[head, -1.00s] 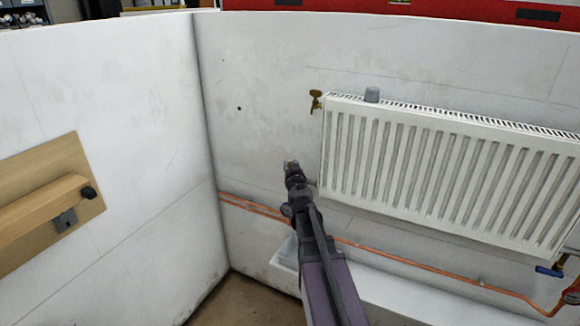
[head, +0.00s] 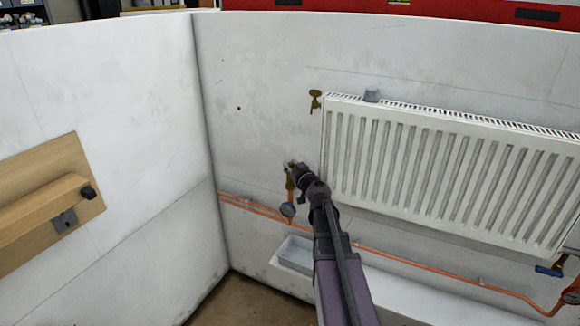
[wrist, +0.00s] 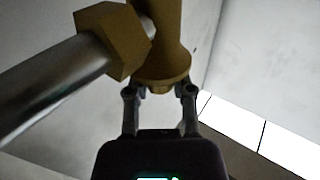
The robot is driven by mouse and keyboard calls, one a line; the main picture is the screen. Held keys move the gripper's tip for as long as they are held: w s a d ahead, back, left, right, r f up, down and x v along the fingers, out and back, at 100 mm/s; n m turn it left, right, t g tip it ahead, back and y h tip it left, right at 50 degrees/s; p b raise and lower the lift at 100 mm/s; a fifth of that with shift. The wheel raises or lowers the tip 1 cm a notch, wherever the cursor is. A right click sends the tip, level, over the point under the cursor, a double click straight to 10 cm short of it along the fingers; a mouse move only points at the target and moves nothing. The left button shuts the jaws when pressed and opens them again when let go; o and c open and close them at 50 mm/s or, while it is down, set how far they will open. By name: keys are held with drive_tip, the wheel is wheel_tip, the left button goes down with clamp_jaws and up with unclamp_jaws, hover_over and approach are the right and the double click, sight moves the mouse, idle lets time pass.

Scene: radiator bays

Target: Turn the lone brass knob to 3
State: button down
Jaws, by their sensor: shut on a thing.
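The brass valve (head: 290,184) stands on a copper riser just left of the radiator's lower left corner. In the wrist view its brass body, a hex nut (wrist: 110,40) and a silver pipe stub (wrist: 50,90) show close up. My gripper (head: 294,168) is at the valve's top. In the wrist view the two fingers of my gripper (wrist: 160,90) are on either side of the flared brass end, which appears to be the brass knob (wrist: 163,72), and are shut on it. No number or pointer on the knob can be read.
The white radiator (head: 440,170) is close on the right, with a small brass key fitting (head: 315,101) at its upper left corner. Copper pipes (head: 400,259) run below. A round dark part (head: 287,210) is on the riser. A wooden panel with a handle (head: 50,205) is on the left wall.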

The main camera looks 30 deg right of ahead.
drive_tip(key=shift+w+n+y, duration=0.1)
drive_tip(key=shift+n+y, duration=0.4)
drive_tip(key=shift+y, duration=0.2)
drive_tip(key=shift+c, duration=2.3)
unclamp_jaws()
drive_tip(key=s, duration=0.8)
drive_tip(key=shift+d, duration=0.45)
